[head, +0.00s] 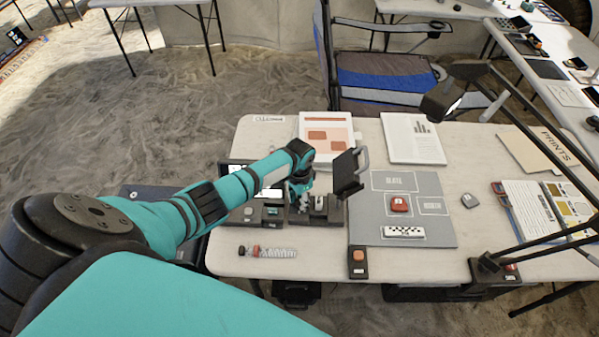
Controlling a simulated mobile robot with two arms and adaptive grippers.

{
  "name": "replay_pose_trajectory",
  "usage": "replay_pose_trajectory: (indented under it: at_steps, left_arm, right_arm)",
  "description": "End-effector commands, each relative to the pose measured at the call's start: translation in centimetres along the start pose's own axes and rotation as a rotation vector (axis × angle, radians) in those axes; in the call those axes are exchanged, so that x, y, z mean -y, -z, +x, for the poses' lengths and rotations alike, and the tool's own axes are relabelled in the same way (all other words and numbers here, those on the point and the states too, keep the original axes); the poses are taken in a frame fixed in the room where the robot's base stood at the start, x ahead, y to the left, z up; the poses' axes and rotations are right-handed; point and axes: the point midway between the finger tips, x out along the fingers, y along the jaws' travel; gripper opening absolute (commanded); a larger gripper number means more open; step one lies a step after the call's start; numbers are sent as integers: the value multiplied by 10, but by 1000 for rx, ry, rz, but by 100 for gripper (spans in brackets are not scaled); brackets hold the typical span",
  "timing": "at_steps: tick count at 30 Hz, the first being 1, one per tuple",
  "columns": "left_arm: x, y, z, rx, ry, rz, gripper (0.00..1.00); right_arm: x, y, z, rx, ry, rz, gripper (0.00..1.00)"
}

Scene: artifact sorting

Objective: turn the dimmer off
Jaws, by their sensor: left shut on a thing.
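My left gripper (301,186) reaches in from the left over a dark control box (330,217) at the left part of the table. The box has small grey parts on top and looks like the dimmer, but no readable label confirms this. The gripper is shut at the box's back left; its fingers and wrist hide what they hold, and the dimmer's setting cannot be read. A dark square panel with a grey handle (347,172) stands tilted at the box's right side. My right gripper is not in view.
A dark unit with buttons (265,213) stands left of the box. A clear bottle (267,252) lies in front. An orange-button box (358,263) is near the front edge. A grey mat (440,225) holds a red object (400,204). A black lamp (440,103) arches at right.

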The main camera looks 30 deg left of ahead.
Motion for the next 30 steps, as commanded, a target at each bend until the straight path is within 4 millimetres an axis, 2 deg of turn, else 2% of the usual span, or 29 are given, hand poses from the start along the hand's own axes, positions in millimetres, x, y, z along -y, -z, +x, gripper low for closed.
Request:
replay_pose_trajectory:
  at_steps: [3, 15, 30]
  left_arm:
    - [0, 1, -4, -2, -2, -112, 0]
    - [0, 1, -2, -2, -1, -419, 0]
    - [0, 1, -1, -1, -1, -556, 0]
  right_arm:
    - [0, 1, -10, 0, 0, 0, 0]
    - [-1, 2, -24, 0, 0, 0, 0]
    - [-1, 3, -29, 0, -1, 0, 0]
